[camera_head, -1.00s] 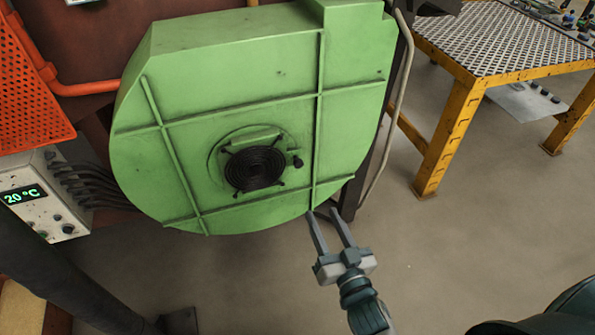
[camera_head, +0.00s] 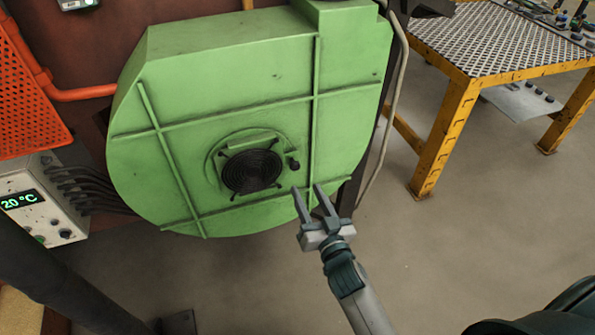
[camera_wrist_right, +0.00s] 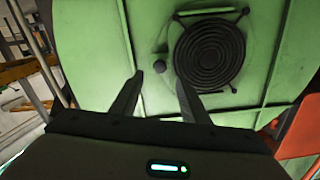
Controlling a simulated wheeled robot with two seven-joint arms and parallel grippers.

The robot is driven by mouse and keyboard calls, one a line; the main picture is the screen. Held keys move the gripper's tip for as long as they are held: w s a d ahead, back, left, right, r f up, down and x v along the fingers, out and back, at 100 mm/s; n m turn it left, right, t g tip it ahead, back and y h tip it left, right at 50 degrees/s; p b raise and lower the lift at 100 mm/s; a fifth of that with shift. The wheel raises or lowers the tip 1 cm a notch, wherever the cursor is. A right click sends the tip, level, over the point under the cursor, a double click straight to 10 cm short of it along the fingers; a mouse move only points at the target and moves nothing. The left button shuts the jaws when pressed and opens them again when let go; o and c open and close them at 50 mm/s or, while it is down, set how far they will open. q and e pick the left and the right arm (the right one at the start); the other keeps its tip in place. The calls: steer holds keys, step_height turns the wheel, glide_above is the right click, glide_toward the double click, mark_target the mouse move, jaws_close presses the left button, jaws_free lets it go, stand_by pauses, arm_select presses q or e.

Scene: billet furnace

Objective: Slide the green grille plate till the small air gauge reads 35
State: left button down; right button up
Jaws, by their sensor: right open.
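The green plate (camera_head: 215,163) is a rounded disc on the front of the big green blower housing (camera_head: 230,85), with a black round grille (camera_head: 252,172) over it. A small dark knob (camera_head: 294,164) sits at its right edge. The wrist view also shows the grille (camera_wrist_right: 210,55) and the knob (camera_wrist_right: 160,66). My right gripper (camera_head: 307,190) is open and empty, its fingertips just below and right of the knob in the head view. A small grey display box (camera_head: 78,4) is cut off at the top edge, its reading not legible. My left gripper is not in view.
A grey control box (camera_head: 45,205) at left shows "20 °C", with black cables beside it. An orange perforated guard (camera_head: 25,90) and pipe (camera_head: 85,93) are above it. A yellow-framed table (camera_head: 455,125) stands at right.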

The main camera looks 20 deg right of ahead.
mark_target(296, 168)
steer(key=w, duration=0.8)
steer(key=shift+w+a, duration=0.15)
steer(key=shift+w, duration=0.15)
jaws_close()
